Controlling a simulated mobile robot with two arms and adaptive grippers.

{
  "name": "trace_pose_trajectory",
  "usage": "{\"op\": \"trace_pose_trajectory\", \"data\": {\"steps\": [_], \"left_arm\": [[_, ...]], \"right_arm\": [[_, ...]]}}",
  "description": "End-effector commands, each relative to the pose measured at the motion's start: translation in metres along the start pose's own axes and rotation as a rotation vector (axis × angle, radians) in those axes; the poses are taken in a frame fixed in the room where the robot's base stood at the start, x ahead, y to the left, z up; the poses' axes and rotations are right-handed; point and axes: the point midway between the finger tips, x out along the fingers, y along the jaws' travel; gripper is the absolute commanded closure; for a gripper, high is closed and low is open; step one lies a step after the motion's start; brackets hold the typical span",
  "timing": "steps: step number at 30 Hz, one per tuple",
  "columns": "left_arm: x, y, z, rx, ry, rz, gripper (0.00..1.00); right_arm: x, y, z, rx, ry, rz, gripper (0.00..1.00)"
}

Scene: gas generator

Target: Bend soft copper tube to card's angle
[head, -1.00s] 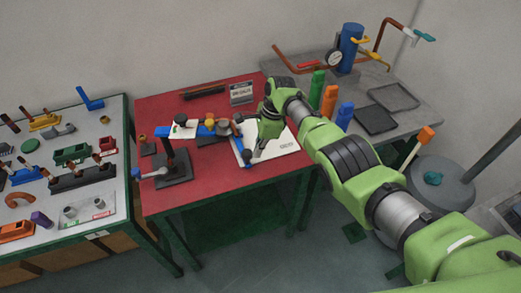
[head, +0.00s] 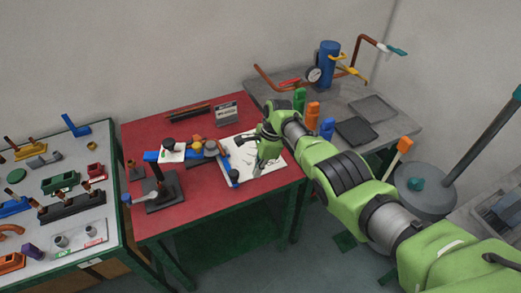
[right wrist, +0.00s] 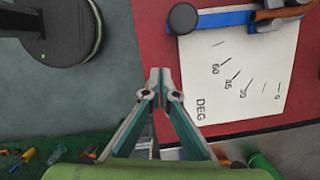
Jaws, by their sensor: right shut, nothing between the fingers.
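Orange-brown parts at the bender (right wrist: 285,13) show in the right wrist view; I cannot tell if one is the copper tube. The white angle card (head: 273,152) lies right of the bender. Its DEG marks, including 60, 45 and 30, show in the right wrist view (right wrist: 245,75). My right gripper (head: 257,170) is over the card in the head view, partly covering it. Its fingertips (right wrist: 158,76) are together and empty, left of the card in the wrist view. My left gripper is out of view.
A left bench (head: 90,225) carries many small fixtures. A grey bench (head: 400,128) with coloured blocks, trays and a blue cylinder (head: 328,65) stands at the right.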

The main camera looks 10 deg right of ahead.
Motion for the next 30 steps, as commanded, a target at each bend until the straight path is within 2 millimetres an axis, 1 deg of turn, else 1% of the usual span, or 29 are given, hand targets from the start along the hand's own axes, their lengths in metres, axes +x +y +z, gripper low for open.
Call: {"op": "trace_pose_trajectory", "data": {"steps": [1,3,5,8,12,15,19,23,26,28,29,30], "left_arm": [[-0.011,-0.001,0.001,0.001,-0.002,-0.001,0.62],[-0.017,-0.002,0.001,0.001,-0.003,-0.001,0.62],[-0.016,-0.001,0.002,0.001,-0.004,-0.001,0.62],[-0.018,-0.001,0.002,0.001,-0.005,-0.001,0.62],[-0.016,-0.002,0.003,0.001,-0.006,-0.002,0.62],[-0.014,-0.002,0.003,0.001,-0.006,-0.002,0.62],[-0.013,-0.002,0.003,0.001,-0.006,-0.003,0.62],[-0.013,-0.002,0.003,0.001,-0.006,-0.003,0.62],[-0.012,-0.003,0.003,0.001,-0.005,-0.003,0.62],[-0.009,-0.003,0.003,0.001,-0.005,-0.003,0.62],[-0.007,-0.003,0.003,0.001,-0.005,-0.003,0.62],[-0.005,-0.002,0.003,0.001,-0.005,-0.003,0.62]], "right_arm": [[-0.017,-0.002,0.006,-0.005,-0.005,-0.008,1.00],[-0.030,-0.001,0.005,-0.005,-0.004,-0.008,1.00],[-0.037,0.000,0.005,-0.005,-0.003,-0.008,1.00],[-0.053,0.001,0.005,-0.005,-0.002,-0.008,1.00],[-0.073,0.003,0.004,-0.004,-0.003,-0.008,1.00],[-0.085,0.003,0.004,-0.004,-0.003,-0.007,1.00],[-0.094,0.004,0.005,-0.004,-0.003,-0.006,1.00],[-0.097,0.005,0.005,-0.004,-0.003,-0.004,1.00],[-0.092,0.006,0.003,-0.008,-0.001,-0.003,1.00],[-0.075,0.010,-0.003,-0.028,0.003,-0.002,1.00],[-0.063,0.013,-0.007,-0.040,0.005,-0.002,1.00],[-0.044,0.018,-0.015,-0.065,0.010,-0.003,1.00]]}}
